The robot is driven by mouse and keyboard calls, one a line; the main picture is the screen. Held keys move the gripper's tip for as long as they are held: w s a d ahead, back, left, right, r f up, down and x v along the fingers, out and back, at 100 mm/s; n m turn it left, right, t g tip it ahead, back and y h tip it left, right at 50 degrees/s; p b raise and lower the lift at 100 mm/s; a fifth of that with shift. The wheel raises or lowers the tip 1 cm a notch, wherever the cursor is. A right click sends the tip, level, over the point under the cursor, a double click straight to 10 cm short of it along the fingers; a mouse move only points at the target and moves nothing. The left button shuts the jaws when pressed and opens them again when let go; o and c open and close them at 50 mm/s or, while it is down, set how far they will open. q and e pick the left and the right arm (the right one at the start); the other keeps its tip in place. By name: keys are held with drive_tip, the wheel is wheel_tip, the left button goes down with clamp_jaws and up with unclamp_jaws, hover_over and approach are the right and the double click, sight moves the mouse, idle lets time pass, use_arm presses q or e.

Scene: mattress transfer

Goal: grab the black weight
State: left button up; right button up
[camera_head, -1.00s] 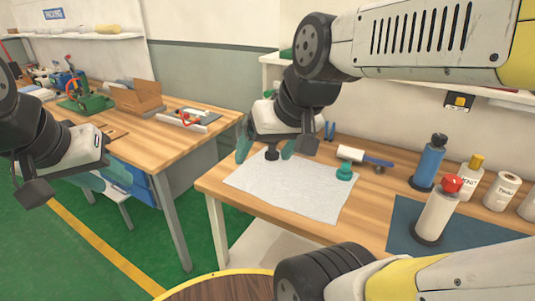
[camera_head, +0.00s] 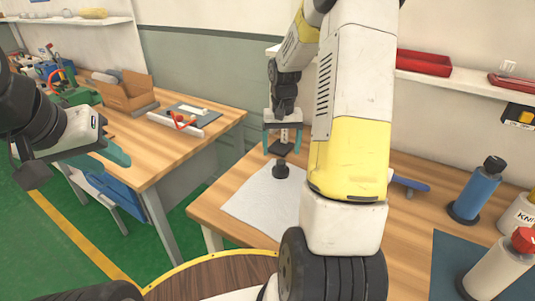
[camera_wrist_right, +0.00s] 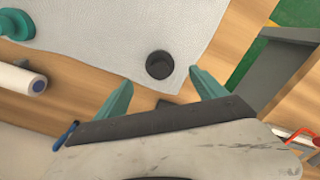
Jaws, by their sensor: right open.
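The black weight (camera_head: 281,171) stands on the white mat (camera_head: 250,195) on the right-hand wooden table. It also shows in the right wrist view (camera_wrist_right: 160,65), seen from above, ahead of the fingers. My right gripper (camera_head: 282,148) is above and behind the weight, not touching it. Its two teal fingers (camera_wrist_right: 163,95) are spread wide and empty. My left gripper (camera_head: 100,157) is at the left, beside the left table and far from the weight; whether its jaws are apart cannot be made out. My right arm hides part of the mat.
A wall shelf (camera_head: 455,82) runs behind the right table.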

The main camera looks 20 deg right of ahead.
sight(281, 162)
drive_tip(key=shift+w+d+f, duration=0.1)
drive_tip(key=shift+f, duration=0.4)
wheel_tip(281, 162, down, 7)
drive_tip(key=shift+f, duration=0.1)
drive_tip(key=shift+c, duration=0.2)
clamp_jaws()
